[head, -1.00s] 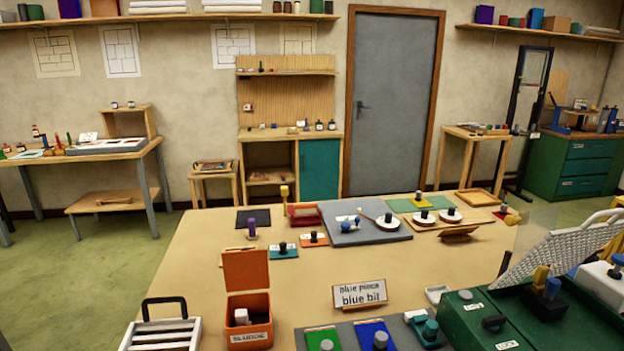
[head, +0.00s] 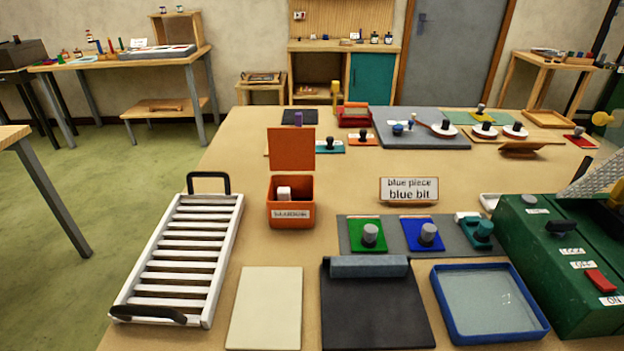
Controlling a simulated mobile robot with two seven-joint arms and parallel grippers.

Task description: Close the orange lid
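The orange lid (head: 291,149) stands upright, open, at the back edge of an orange box (head: 291,191) on the table. The box has a white label on its front, too blurred to read surely here. Neither of my grippers is in the head view.
A white slatted rack (head: 178,259) with black handles stands left of the box. A sign reading "blue piece blue bit" (head: 409,190) is to its right. Nearer are a cream sheet (head: 265,308), a black mat (head: 375,312), a blue tray (head: 489,302) and a green machine (head: 560,268).

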